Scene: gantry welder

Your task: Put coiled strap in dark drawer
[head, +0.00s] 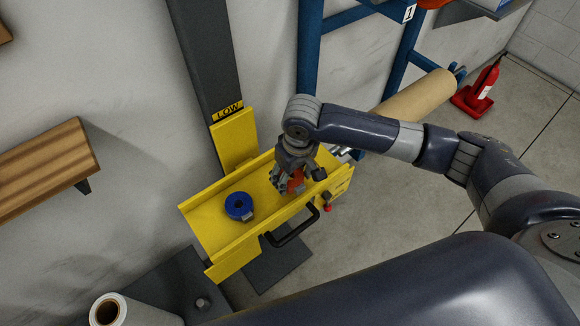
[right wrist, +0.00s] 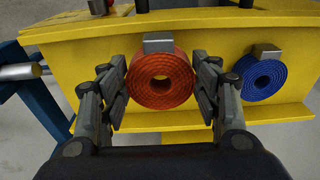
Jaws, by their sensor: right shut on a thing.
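An orange-red coiled strap (head: 296,183) with a grey clip is in the yellow tray (head: 209,223). My right gripper (head: 296,188) is around it from above. In the right wrist view its fingers press on both sides of the orange-red coil (right wrist: 163,101). A blue coiled strap (head: 232,207) with a grey clip lies in the tray to the left of the gripper, and it also shows in the right wrist view (right wrist: 272,70). I cannot make out a dark drawer in these views. My left gripper is not in view.
A brown roll (head: 415,105) on a blue frame stands beyond the arm. A wooden shelf (head: 45,170) is at left. A red extinguisher (head: 483,88) stands far right.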

